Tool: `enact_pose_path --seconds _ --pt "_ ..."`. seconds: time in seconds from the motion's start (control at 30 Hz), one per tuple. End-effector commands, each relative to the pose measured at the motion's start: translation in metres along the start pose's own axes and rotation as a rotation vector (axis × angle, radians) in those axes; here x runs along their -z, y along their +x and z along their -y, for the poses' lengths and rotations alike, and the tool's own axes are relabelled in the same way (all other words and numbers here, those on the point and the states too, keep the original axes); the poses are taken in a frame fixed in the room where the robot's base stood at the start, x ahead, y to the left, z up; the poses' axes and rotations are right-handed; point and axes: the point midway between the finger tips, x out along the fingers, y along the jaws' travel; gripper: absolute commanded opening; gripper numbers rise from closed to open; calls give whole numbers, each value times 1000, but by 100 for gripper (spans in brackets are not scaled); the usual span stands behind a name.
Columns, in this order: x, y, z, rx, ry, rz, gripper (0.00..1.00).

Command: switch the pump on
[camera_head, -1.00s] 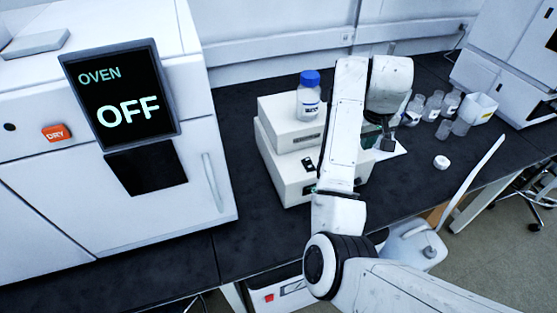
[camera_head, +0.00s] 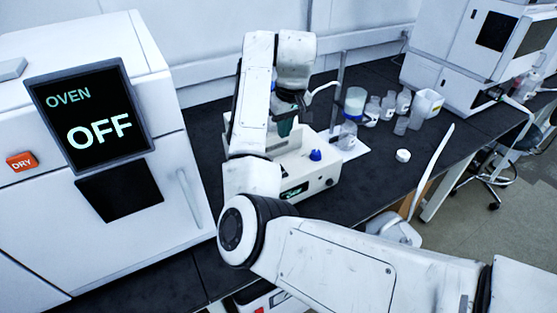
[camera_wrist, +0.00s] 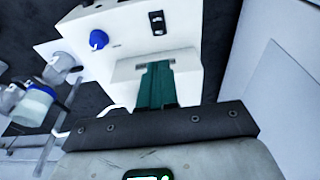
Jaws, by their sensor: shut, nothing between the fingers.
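A white instrument box (camera_head: 322,180) that I take to be the pump stands on the dark bench, partly hidden behind my arm. It has a blue knob (camera_head: 315,155) and a small lit green display. In the wrist view the box (camera_wrist: 125,20) shows a black rocker switch (camera_wrist: 157,22) to the right of the blue knob (camera_wrist: 98,40). Its on or off position is not readable. My gripper (camera_wrist: 157,66) has dark green fingers, shut and empty. They point toward the box, below the switch in that picture; contact cannot be told. In the head view my gripper (camera_head: 285,126) is over the box.
A stand (camera_head: 338,85), a pale bottle (camera_head: 355,103) and several clear bottles (camera_head: 388,104) stand right of the box. A white cap (camera_head: 403,155) lies on the bench. The oven (camera_head: 95,115) reading OFF is at left. A white instrument (camera_head: 465,50) stands at back right.

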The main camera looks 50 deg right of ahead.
Motion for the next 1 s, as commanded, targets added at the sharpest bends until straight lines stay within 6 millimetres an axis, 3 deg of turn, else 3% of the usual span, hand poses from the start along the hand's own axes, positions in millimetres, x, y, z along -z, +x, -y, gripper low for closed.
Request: enact_pose_path --seconds 0.6,0.8,1.0 --pt "-1 107 1 2 -1 3 0" --pt "-1 129 0 1 1 3 0" --pt "-1 136 0 0 1 1 0"
